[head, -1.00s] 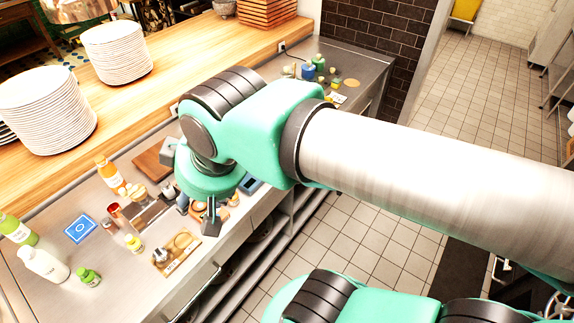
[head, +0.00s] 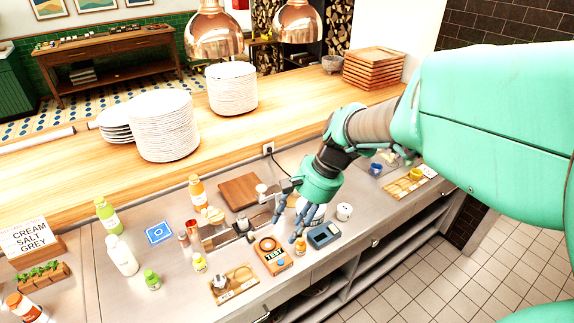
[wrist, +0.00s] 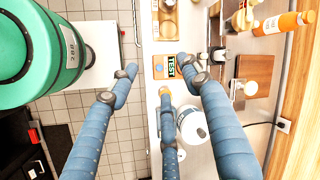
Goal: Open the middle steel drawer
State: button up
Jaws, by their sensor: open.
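The steel counter's front (head: 345,255) runs diagonally across the lower part of the head view. A handle (head: 262,315) shows on it at the lower left and a small fitting (head: 375,243) farther right. I cannot tell which part is the middle drawer; no drawer stands visibly pulled out. My gripper (head: 299,228) is open over the countertop, between the orange TEST box and the dark scale, back from the front edge. In the wrist view its blue fingers (wrist: 158,82) are spread, with nothing held between them.
Under the fingers lie the TEST box (head: 273,256) and scale (head: 323,235); a white tub (head: 344,211) is close by. Bottles (head: 121,252), a wooden board (head: 239,191) and a tray (head: 234,284) crowd the counter. Plate stacks (head: 163,127) stand behind. Tiled floor (head: 475,265) lies open at right.

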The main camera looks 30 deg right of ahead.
jog(key=d+f+m+t+y, duration=0.1)
jog(key=d+f+m, duration=0.4)
jog(key=d, duration=0.5)
jog(key=d+f+m+t+y+p, duration=0.1)
jog(key=d+f+m+t, duration=0.3)
jog(key=d, duration=0.5)
jog(key=d+f+m+t+y, duration=0.1)
jog(key=d+f+m+t, duration=0.2)
jog(key=d+f+m, duration=0.4)
jog(key=shift+d+f, duration=0.6)
jog(key=shift+d, duration=0.3)
jog(key=shift+d+f, duration=0.6)
jog(key=shift+d, duration=0.3)
jog(key=s+d+f+m+t+h, duration=0.2)
jog(key=s+d+f+m+t, duration=0.1)
jog(key=s+d+f+m, duration=0.4)
jog(key=m+t+h+b, duration=0.2)
jog(key=m+t+h, duration=0.1)
jog(key=t+h, duration=0.2)
send_near(376, 244)
jog(key=s, duration=0.6)
jog(key=shift+w+f, duration=0.15)
jog(key=shift+w, duration=0.1)
jog(key=shift+w, duration=0.1)
jog(key=shift+w+b, duration=1.25)
jog(key=shift+w, duration=5.6)
